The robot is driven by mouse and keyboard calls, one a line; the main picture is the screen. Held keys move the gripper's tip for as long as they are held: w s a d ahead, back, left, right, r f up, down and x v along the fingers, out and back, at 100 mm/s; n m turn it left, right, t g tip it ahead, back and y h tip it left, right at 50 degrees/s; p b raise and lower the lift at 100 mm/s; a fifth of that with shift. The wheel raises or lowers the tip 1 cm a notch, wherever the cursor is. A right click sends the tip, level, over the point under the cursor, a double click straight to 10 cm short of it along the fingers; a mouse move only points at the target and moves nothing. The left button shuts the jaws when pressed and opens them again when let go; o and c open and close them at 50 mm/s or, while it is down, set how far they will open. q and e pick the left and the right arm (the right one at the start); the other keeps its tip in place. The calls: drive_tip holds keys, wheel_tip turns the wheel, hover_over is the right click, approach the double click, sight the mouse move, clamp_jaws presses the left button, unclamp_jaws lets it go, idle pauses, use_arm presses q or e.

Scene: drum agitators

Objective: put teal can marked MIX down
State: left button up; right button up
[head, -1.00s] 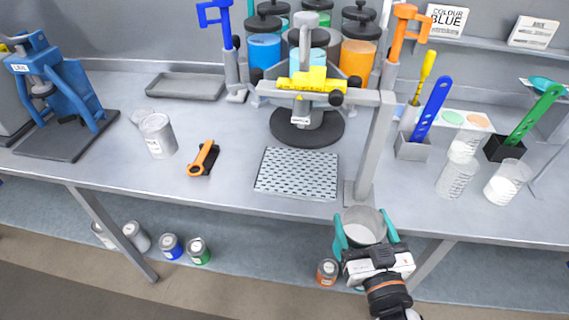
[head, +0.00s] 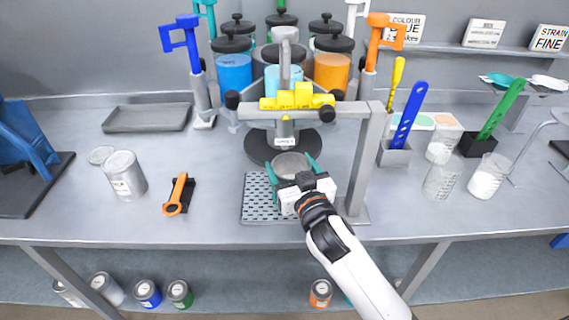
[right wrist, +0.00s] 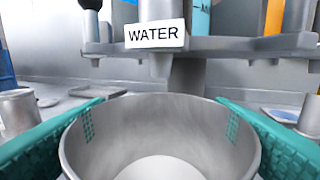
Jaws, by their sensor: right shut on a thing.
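My right gripper (head: 292,172) is shut on an open metal can (head: 291,163), with one teal finger on each side of it. The can is upright, over or on the back part of the perforated grate (head: 257,212); I cannot tell if it touches. In the right wrist view, the can (right wrist: 160,130) has a bare grey inside with pale white at the bottom. Its outer side and any MIX mark are hidden. A nozzle labelled WATER (right wrist: 156,35) is just beyond and above the rim. My left gripper is not in view.
A grey frame with a yellow valve block (head: 297,98) stands over the grate, its post (head: 362,165) close right of my gripper. An orange-handled tool (head: 177,194) and an open can (head: 125,175) are left. Beakers (head: 489,176) stand right. The front left bench is clear.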

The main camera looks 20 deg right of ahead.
sight(285, 168)
drive_tip(key=w, duration=0.4)
drive_tip(key=shift+w, duration=0.1)
drive_tip(key=shift+w+f, duration=0.1)
wheel_tip(285, 168, down, 3)
drive_tip(key=shift+a+f, duration=0.1)
drive_tip(key=shift+f, duration=0.05)
drive_tip(key=shift+f, duration=0.2)
drive_tip(key=o, duration=1.4)
drive_tip(key=shift+o, duration=0.2)
drive_tip(key=shift+r, duration=0.1)
